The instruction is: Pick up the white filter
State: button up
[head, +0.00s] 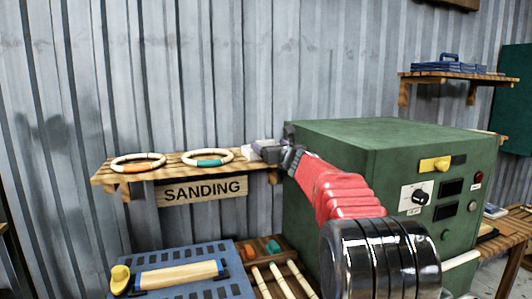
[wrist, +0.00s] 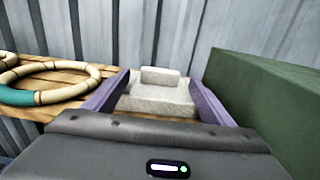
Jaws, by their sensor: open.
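The white filter (wrist: 157,96) is a pale block with a smaller raised piece on top. It lies on the right end of the wooden shelf (wrist: 58,72) in the wrist view. In the head view, a pale part of the filter (head: 262,144) shows beside my gripper (head: 268,150), which partly hides it. In the wrist view, the purple fingers of my gripper (wrist: 160,100) are apart, one on each side of the filter. I cannot tell whether either finger touches it.
Two rattan rings, one with an orange band (head: 138,163) and one with a teal band (head: 207,158), lie left on the shelf above a SANDING sign (head: 203,190). A green machine (head: 340,145) stands close on the right. A corrugated wall (head: 200,70) is behind.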

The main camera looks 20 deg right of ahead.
jog(key=shift+w, duration=1.25)
jog(key=shift+c, duration=0.4)
jog(key=c, duration=1.1)
